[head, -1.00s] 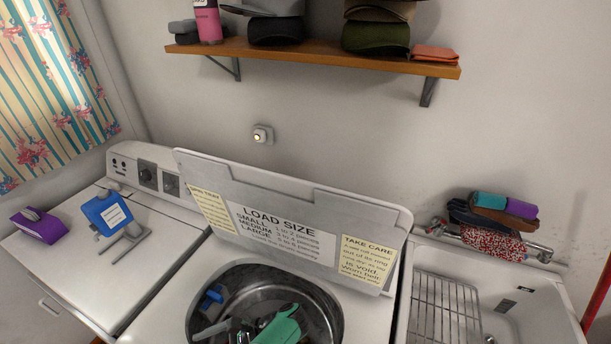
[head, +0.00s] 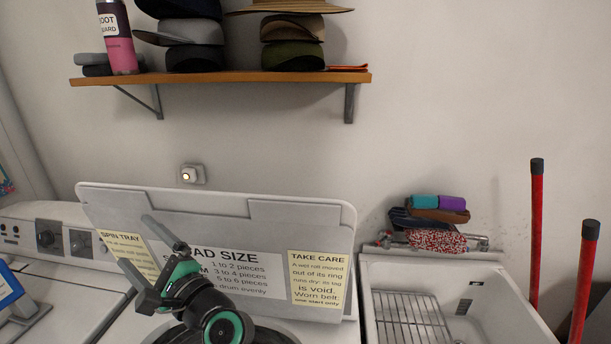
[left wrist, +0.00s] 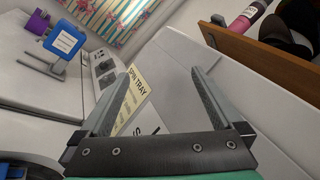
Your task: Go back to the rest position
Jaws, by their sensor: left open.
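My left gripper (head: 143,257) is raised in front of the washer's open lid (head: 225,207) in the head view. Its fingers point up and to the left. In the left wrist view its two fingers (left wrist: 152,98) are spread apart with nothing between them, and the lid with its labels shows beyond. My left wrist covers part of the lid's printed text and most of the drum opening (head: 268,335). My right gripper is in neither current view.
A sink (head: 385,280) with a wire rack and folded cloths (head: 437,238) stands right, beside red handles (head: 536,230).

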